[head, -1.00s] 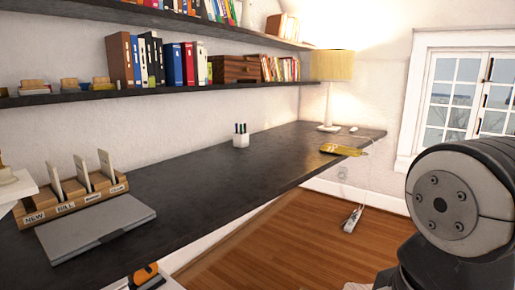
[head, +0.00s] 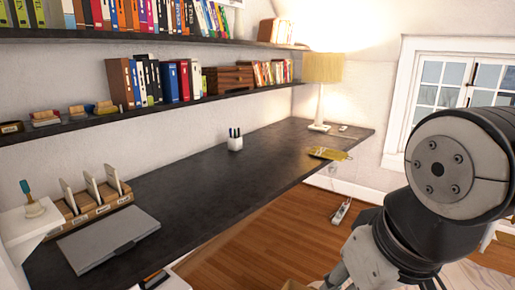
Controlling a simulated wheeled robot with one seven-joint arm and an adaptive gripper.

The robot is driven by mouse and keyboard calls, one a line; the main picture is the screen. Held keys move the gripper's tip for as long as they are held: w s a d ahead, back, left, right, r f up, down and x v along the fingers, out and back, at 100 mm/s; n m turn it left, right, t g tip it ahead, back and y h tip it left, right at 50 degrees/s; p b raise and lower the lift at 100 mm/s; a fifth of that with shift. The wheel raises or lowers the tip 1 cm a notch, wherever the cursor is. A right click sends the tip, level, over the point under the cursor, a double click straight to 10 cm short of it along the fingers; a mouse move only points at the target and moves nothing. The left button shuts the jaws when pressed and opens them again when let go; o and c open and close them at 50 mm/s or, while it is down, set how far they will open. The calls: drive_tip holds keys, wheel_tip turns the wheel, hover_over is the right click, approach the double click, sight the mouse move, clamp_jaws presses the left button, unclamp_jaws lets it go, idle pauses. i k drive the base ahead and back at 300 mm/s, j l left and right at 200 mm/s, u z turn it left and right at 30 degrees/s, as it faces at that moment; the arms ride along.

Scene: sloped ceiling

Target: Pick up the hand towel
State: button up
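A flat yellow item (head: 328,153) lies on the far part of the dark desk, near its front edge; it may be the hand towel, but it is too small to be sure. No other thing that looks like a towel shows. My arm fills the right side of the head view. My gripper is out of the picture, so I cannot see whether it is open or holds anything.
The long dark desk (head: 215,185) holds a closed grey laptop (head: 108,240), a wooden file holder (head: 98,205), a white pen cup (head: 235,143) and a lit lamp (head: 323,70). A power strip (head: 341,212) lies on the wooden floor (head: 300,235). The desk's middle is clear.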

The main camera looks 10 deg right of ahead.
sight(324, 152)
drive_tip(key=l+z, duration=0.1)
drive_tip(key=z, duration=1.5)
drive_tip(key=i+z, duration=0.25)
drive_tip(key=i, duration=3.25)
drive_tip(key=i+u, duration=0.2)
drive_tip(key=i, duration=0.55)
drive_tip(key=i+l+u, duration=0.15)
drive_tip(key=i, duration=0.6)
drive_tip(key=l+u, duration=0.1)
drive_tip(key=u, duration=3.8)
drive_tip(key=l, duration=0.1)
